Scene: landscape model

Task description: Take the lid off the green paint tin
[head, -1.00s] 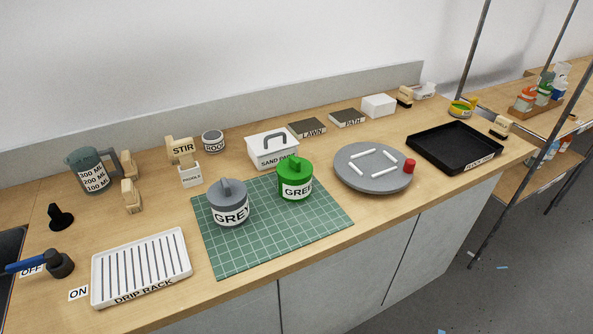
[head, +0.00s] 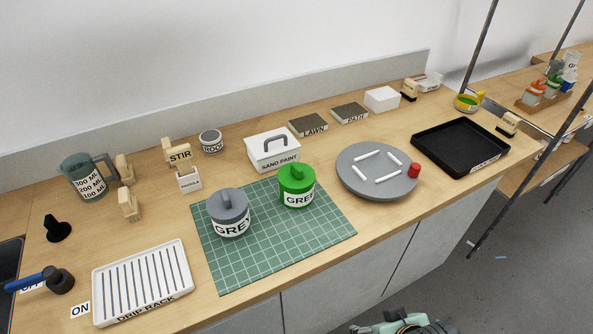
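The green paint tin (head: 297,197) stands upright on the right part of a green cutting mat (head: 272,256). Its green lid (head: 296,176) with a raised grip sits on top. A grey paint tin (head: 229,225) with a grey lid (head: 229,203) stands beside it on the left, apart from it. Part of my own body shows at the bottom edge, right of the middle. I cannot make out either gripper's fingers, and nothing touches the tins.
A white drip rack (head: 184,284) lies front left. A white sand paint box (head: 256,157) stands behind the tins. A grey round turntable (head: 352,184) with white bars and a black tray (head: 427,151) are to the right. Bare wood lies in front of the turntable.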

